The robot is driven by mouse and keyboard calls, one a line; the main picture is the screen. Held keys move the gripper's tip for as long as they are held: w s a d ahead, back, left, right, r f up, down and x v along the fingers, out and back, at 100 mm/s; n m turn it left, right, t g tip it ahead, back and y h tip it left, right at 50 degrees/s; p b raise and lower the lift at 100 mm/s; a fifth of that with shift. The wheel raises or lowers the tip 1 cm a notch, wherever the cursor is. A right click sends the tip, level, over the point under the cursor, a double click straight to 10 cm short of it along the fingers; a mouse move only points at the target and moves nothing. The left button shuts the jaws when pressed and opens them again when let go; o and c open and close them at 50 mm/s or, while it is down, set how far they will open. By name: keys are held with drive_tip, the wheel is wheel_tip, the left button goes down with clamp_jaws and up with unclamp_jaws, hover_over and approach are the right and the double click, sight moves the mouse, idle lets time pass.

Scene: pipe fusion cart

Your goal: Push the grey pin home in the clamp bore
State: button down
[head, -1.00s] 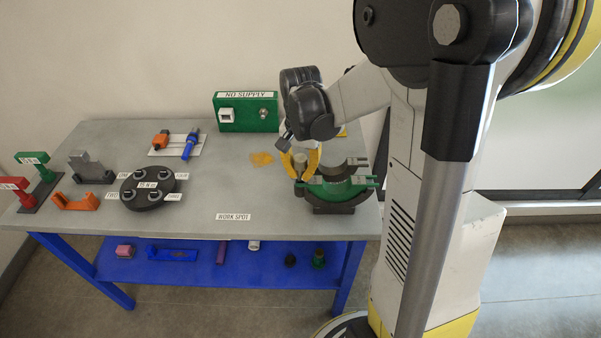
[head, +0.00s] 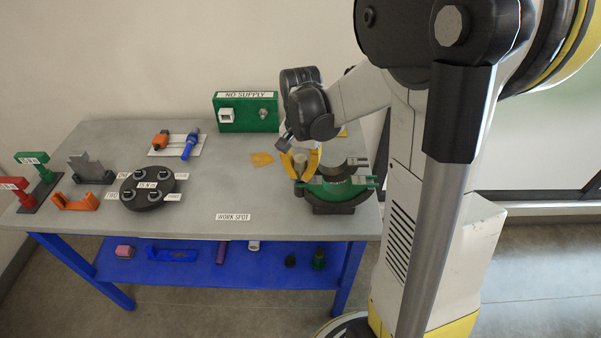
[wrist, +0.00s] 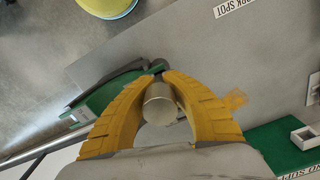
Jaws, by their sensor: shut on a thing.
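My gripper (head: 301,163) has yellow fingers and is at the left end of the green clamp (head: 338,190) on the table's right side. The fingers are shut on the grey pin (wrist: 160,103), a pale cylinder that shows between them in the wrist view. The pin also shows in the head view (head: 300,160), at the clamp's left end. The clamp is a half-round green and dark cradle, and part of it shows behind the fingers in the wrist view (wrist: 103,98). The clamp bore is hidden, so I cannot tell how deep the pin sits.
A green box marked NO SUPPLY (head: 247,112) stands at the back. A yellow-orange patch (head: 261,159) lies left of the gripper. A dark round holder (head: 147,190) and an orange bracket (head: 73,201) are further left. The table (head: 225,185) is clear in the middle.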

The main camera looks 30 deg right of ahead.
drive_tip(key=shift+f+b, duration=0.5)
drive_tip(key=shift+f, duration=0.2)
drive_tip(key=shift+r, duration=0.2)
drive_tip(key=shift+r+p, duration=0.55)
drive_tip(key=shift+p, duration=0.05)
drive_tip(key=shift+f+b, duration=0.7)
drive_tip(key=shift+f, duration=0.05)
idle(0.5)
drive_tip(key=shift+r, duration=0.15)
drive_tip(key=shift+r+p, duration=0.6)
